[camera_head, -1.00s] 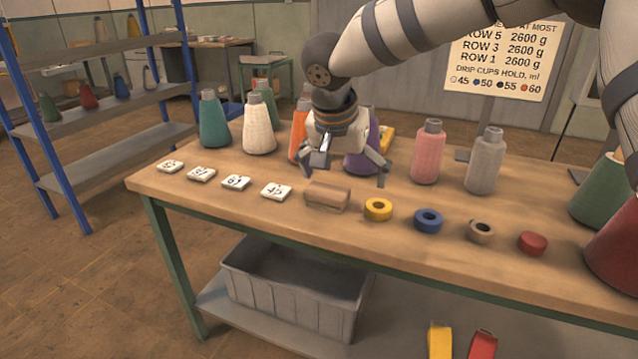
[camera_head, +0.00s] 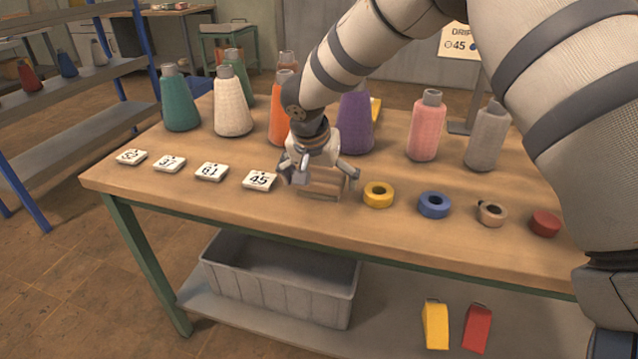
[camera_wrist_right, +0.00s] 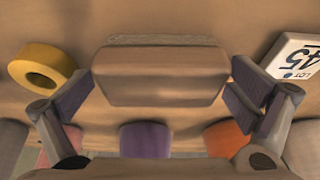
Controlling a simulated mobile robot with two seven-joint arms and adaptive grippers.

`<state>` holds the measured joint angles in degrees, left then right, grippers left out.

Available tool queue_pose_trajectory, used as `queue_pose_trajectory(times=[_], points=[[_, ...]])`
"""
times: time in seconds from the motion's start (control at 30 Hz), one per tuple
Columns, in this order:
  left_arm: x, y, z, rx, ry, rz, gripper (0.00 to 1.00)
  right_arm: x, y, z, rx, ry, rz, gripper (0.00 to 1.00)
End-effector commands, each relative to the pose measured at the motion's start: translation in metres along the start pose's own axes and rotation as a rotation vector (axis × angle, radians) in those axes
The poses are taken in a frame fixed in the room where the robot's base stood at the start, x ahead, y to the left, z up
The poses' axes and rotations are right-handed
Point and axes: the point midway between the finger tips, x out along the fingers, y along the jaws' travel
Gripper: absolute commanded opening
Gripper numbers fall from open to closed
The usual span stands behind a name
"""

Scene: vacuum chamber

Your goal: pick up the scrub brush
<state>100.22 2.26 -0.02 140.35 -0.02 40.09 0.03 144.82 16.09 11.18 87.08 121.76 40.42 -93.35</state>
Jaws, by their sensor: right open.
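The scrub brush (camera_head: 322,184) is a brown wooden block on the table, near its front edge, between the white tile marked 45 and the yellow tape roll. In the right wrist view the brush (camera_wrist_right: 160,74) lies across the middle, with a strip of bristles along its upper side. My right gripper (camera_head: 322,182) is open, low over the brush, and partly hides it in the head view. In the right wrist view its fingers (camera_wrist_right: 160,92) stand on either side of the brush, with small gaps. My left gripper is in neither view.
The number tile 45 (camera_head: 260,180) and the yellow tape roll (camera_head: 378,194) flank the brush closely. A grey bin (camera_head: 280,285) sits on the lower shelf.

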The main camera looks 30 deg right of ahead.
Motion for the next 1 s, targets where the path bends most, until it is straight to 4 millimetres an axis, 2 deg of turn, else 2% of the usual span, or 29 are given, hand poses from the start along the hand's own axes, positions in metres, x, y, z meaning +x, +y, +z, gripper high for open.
queue_pose_trajectory(times=[0.2, 0.4, 0.47, 0.5, 0.77, 0.87, 0.93, 1.0], points=[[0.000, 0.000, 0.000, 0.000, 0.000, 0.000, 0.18, 0.001, -0.001, -0.001, 0.000, 0.002, -0.002, 1.00], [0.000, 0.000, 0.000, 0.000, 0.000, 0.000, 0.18, 0.001, -0.001, -0.001, 0.000, 0.001, -0.002, 0.55], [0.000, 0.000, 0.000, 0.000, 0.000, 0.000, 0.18, 0.001, 0.000, -0.001, 0.000, 0.001, -0.002, 0.53], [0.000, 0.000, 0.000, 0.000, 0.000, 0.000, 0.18, 0.001, -0.001, -0.001, 0.000, 0.002, -0.002, 0.48], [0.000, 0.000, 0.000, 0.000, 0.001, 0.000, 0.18, -0.003, -0.001, -0.003, 0.001, 0.002, -0.003, 0.48], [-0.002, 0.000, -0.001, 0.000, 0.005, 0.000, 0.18, -0.016, -0.002, -0.008, 0.001, 0.003, -0.006, 0.48], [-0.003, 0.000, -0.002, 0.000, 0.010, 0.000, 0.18, -0.031, -0.001, -0.014, 0.004, 0.003, -0.008, 0.48], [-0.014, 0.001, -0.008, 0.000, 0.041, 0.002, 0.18, -0.055, 0.011, -0.013, 0.003, 0.007, -0.012, 0.48]])
